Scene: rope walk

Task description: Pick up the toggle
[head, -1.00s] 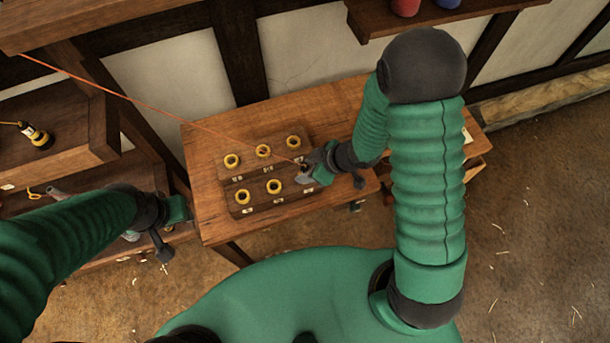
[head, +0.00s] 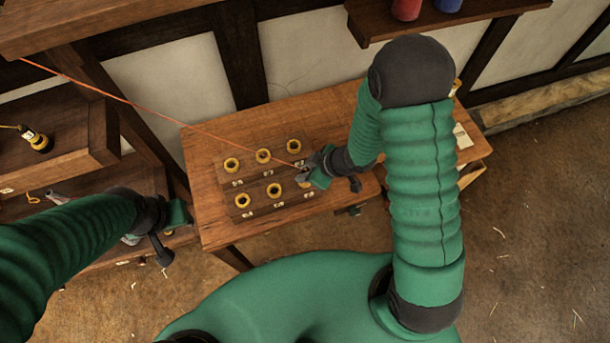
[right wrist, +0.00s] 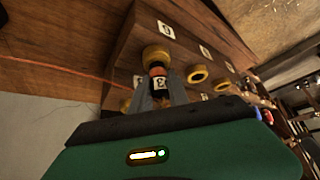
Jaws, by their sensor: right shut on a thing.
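My right gripper (head: 304,172) is shut on the toggle (right wrist: 158,72), a small dark piece with an orange band and a white number label. In the right wrist view the toggle stands between the fingers (right wrist: 160,92), in line with a yellow collar (right wrist: 157,54) of the wooden rack. I cannot tell whether its end sits inside that collar. In the head view the gripper mostly hides the toggle, at the right end of the rack (head: 256,213). An orange cord (head: 150,107) runs from the upper left to this gripper. My left gripper (head: 178,213) is left of the table; its jaws are unclear.
The stepped rack has two rows of yellow-ringed holes and stands on a wooden table (head: 222,230). A black and yellow piece (head: 38,139) lies on the left shelf. Red (head: 406,8) and blue (head: 447,4) objects stand on the upper shelf. Table space is clear behind the rack.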

